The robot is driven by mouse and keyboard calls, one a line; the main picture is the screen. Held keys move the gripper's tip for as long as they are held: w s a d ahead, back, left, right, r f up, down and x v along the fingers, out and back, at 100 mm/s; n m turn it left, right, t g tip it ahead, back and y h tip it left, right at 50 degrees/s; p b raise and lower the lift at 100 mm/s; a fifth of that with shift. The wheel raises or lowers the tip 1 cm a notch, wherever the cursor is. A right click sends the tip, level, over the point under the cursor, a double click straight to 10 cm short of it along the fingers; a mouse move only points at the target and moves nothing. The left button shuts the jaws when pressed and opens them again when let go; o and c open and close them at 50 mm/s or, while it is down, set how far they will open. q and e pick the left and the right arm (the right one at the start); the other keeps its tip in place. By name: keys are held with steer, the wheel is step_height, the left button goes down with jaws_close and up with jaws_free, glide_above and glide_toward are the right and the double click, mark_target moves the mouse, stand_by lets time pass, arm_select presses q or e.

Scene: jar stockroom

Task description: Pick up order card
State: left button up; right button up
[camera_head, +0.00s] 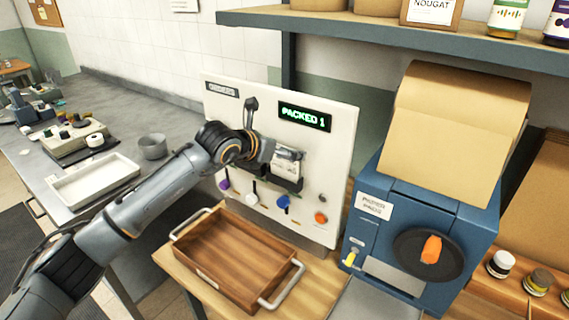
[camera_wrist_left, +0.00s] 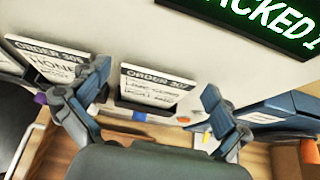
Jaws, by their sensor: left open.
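A white order card (camera_head: 288,160) stands in a dark holder on the white panel (camera_head: 240,105). In the left wrist view this card (camera_wrist_left: 152,90), headed "ORDER 30" and a last digit I cannot read surely, sits between my spread fingers. A second order card (camera_wrist_left: 48,58), with "HONEY"-like writing, stands to its left, partly behind the left finger. My left gripper (camera_head: 266,138) is open in front of the panel, close to the card. I cannot tell whether a finger touches it. My right gripper is not in view.
A wooden tray (camera_head: 205,272) with metal handles sits below the panel. A green "PACKED 1" display (camera_head: 305,116) is above the card, with coloured knobs below. A blue paper machine (camera_head: 420,215) stands close on the right. A shelf (camera_head: 400,32) hangs above.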

arm_select(q)
steer(key=c, duration=0.7)
steer(key=shift+r, duration=0.1)
